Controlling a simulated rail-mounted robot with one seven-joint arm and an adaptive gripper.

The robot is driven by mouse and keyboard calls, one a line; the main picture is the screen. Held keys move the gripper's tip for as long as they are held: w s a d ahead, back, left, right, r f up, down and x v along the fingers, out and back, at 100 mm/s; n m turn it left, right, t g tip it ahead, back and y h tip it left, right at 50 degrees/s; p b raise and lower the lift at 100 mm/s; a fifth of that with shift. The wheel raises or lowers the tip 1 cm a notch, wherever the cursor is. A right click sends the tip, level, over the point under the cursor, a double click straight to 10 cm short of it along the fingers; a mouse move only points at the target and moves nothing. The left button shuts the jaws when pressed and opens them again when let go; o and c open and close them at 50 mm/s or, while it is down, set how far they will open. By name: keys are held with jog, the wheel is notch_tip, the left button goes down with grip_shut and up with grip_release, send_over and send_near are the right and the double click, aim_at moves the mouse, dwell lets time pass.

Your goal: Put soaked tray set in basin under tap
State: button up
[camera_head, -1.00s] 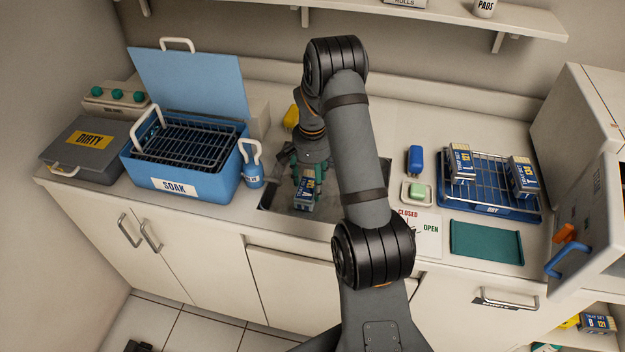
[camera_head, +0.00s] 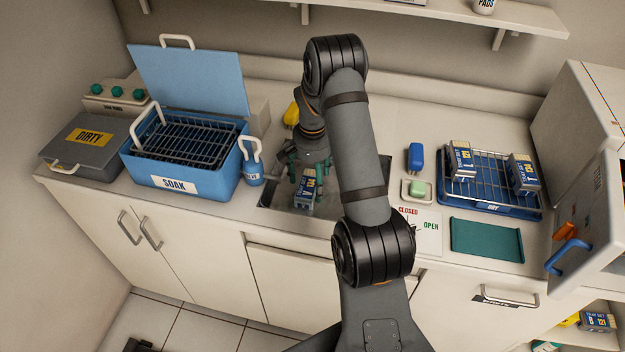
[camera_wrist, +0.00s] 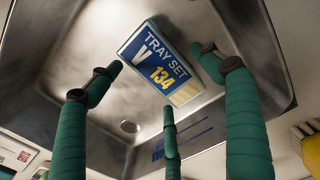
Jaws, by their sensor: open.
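The tray set marked V 134 (camera_head: 306,193) is a blue box with a white and yellow label. It is in the metal basin (camera_head: 279,197); its label also shows in the wrist view (camera_wrist: 163,66), with the drain hole beside it. My gripper (camera_head: 307,171) is directly over the tray set. Its three green fingers are spread apart around the box, and the wrist view shows gaps between the fingertips and the box. I cannot make out the tap; my arm covers part of the basin.
To the right are a soap dish (camera_head: 405,195), a green mat (camera_head: 487,252) and a drying rack (camera_head: 489,205) holding two tray sets.

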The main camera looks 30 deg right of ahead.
aim_at(313, 183)
jog(key=shift+r, duration=0.15)
notch_tip(313, 183, up, 12)
jog(key=b, duration=0.1)
dwell(0.3)
